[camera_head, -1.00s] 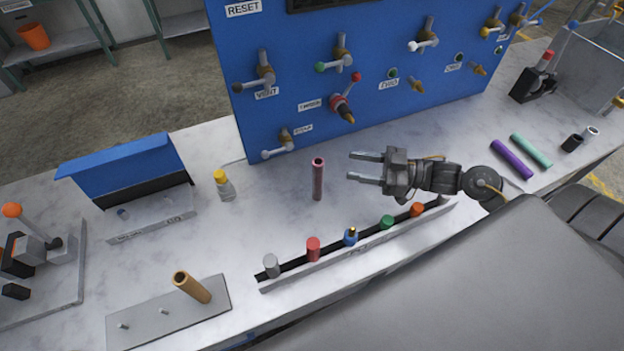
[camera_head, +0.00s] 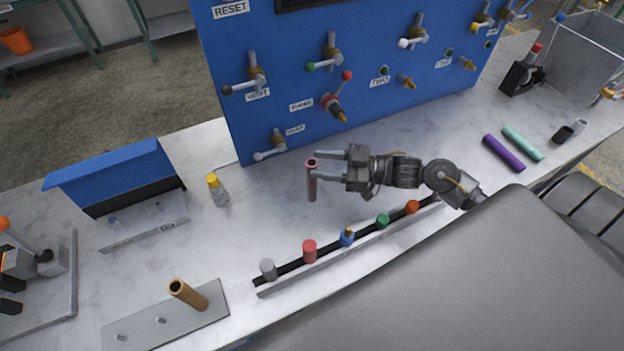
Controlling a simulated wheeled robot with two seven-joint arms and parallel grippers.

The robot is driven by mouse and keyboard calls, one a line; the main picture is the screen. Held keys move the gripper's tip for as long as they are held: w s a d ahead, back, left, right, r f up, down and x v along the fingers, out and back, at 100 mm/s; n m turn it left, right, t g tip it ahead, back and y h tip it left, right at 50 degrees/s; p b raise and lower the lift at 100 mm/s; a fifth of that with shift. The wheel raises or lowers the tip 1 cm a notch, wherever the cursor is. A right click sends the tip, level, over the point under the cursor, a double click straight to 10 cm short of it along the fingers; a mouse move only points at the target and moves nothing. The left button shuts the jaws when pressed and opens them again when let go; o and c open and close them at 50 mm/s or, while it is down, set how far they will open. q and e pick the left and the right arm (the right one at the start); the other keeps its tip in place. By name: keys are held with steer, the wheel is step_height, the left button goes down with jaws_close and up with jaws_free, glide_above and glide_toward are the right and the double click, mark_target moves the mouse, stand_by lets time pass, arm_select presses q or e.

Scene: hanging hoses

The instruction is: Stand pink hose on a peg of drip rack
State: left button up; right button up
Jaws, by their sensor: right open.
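The pink hose (camera_head: 312,182) is a short dusky-pink tube standing upright on the marble-look counter, in front of the blue panel. My right gripper (camera_head: 318,166) comes from the right with its fingers level. Its jaws are open and the fingertips are at the upper part of the hose, one finger behind it and one at its near right side. I cannot tell whether they touch it. The drip rack (camera_head: 138,333) is a flat grey plate at the front left with short pegs. A tan hose (camera_head: 188,294) stands on its right end; two pegs to the left are bare. My left gripper is not in view.
A long rail (camera_head: 345,247) with several coloured caps lies in front of the hose. A yellow-capped bottle (camera_head: 217,190) stands left of it, near a blue-lidded box (camera_head: 112,178). Purple (camera_head: 503,153) and mint (camera_head: 522,143) tubes lie at the right. Valve handles stick out of the blue panel (camera_head: 290,75).

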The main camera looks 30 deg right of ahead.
mark_target(307, 162)
steer(key=p+x, duration=0.1)
steer(key=x, duration=0.3)
steer(key=shift+p, duration=0.3)
steer(key=shift+w+a, duration=0.25)
steer(key=shift+a, duration=0.15)
steer(key=shift+f, duration=0.1)
jaws_close()
